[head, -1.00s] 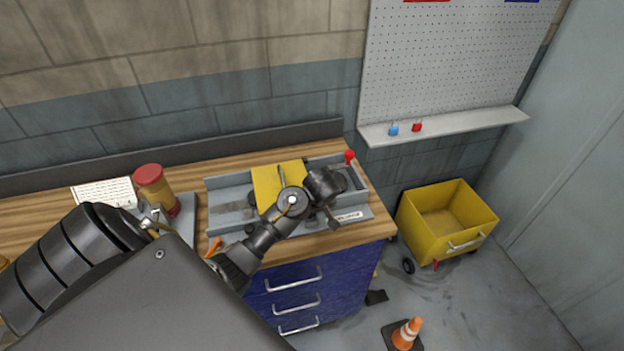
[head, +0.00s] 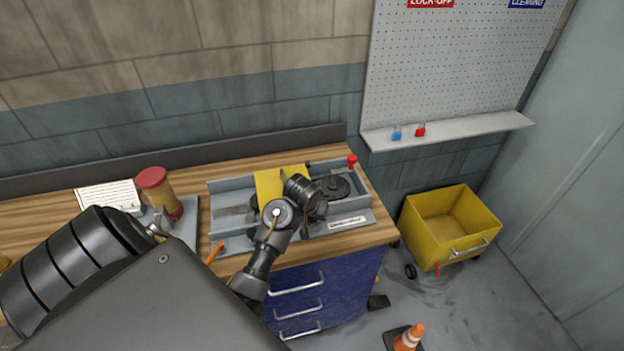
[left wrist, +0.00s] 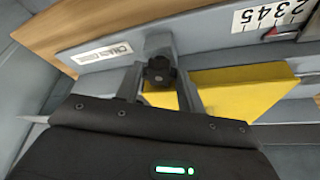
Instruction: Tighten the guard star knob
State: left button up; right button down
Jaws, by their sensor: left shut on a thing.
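The yellow guard (head: 268,184) sits on the grey machine frame (head: 228,188) on the bench; the guard also shows in the left wrist view (left wrist: 235,92). A dark star knob (left wrist: 159,72) stands at the guard's edge in the left wrist view. My left gripper (left wrist: 160,84) is shut on this knob, one finger on each side. In the head view my left wrist and forearm cover the knob, and the fingertips are mostly hidden. My right gripper is not in view.
A dark round wheel (head: 334,187) and a red-topped lever (head: 352,161) are at the frame's right end. A red-lidded jar (head: 153,178) stands at left. A yellow bin (head: 420,238) and an orange cone (head: 409,336) are on the floor.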

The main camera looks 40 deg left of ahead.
pick_arm(q)
jog(key=shift+s+m, duration=0.1)
jog(key=shift+m, duration=0.2)
dwell(0.4)
jog(key=o, duration=1)
jog(key=shift+c, duration=0.2)
jog(key=shift+r, duration=0.1)
